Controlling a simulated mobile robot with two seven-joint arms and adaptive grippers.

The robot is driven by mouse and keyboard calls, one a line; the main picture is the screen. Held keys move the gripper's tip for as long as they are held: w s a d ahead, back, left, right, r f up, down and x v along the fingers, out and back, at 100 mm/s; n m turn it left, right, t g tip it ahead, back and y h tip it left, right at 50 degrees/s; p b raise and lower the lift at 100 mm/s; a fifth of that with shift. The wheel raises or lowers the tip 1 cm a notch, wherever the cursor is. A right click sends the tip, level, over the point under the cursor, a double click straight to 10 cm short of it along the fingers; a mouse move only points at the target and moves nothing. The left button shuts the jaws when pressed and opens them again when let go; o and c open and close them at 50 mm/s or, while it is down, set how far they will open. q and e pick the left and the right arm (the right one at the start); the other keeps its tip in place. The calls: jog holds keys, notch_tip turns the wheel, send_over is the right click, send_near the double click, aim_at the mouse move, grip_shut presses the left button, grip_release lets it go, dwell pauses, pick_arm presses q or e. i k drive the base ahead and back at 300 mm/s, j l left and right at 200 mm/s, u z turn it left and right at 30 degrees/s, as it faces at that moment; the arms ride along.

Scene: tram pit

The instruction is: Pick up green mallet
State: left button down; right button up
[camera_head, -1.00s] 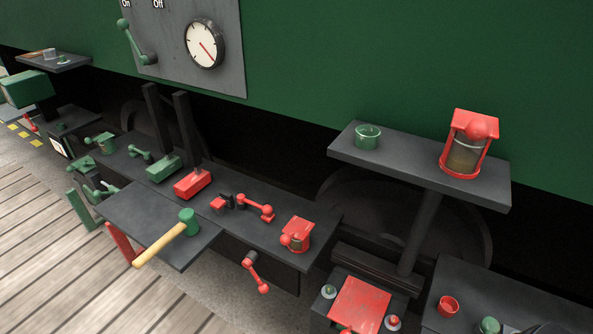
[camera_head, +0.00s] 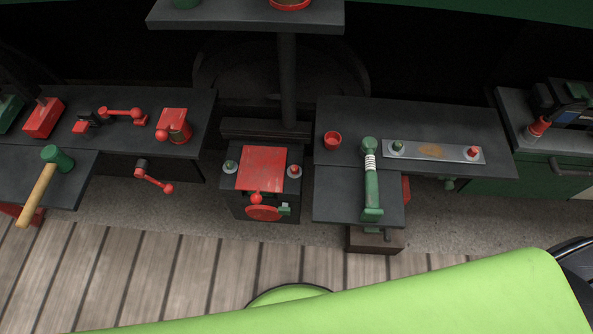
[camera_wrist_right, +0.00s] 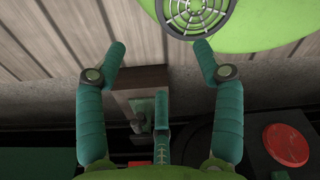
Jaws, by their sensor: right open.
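The green mallet (camera_head: 57,158) has a green head and a pale wooden handle. It lies on a dark side shelf at the left of the head view, its handle pointing down-left past the shelf edge. The mallet cannot be made out in that view. No gripper shows in the head view, and my left gripper is out of sight.
Near the mallet are a red block (camera_head: 43,118), a red crank (camera_head: 122,112) and a red lantern-like part (camera_head: 174,126). A red-topped box (camera_head: 262,168) stands centrally. A green-handled tool (camera_head: 371,190) lies on the right bench (camera_head: 330,195). Wooden planks (camera_head: 150,270) in front are clear.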

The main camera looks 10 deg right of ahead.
aim_at(56, 158)
jog(key=k+l, duration=0.1)
jog(key=l+u, duration=0.1)
jog(key=u, duration=1.45)
jog(key=i+j, duration=0.15)
jog(key=j, duration=0.15)
jog(key=i+j+u, duration=0.1)
jog(key=j, duration=0.2)
jog(key=i, duration=0.05)
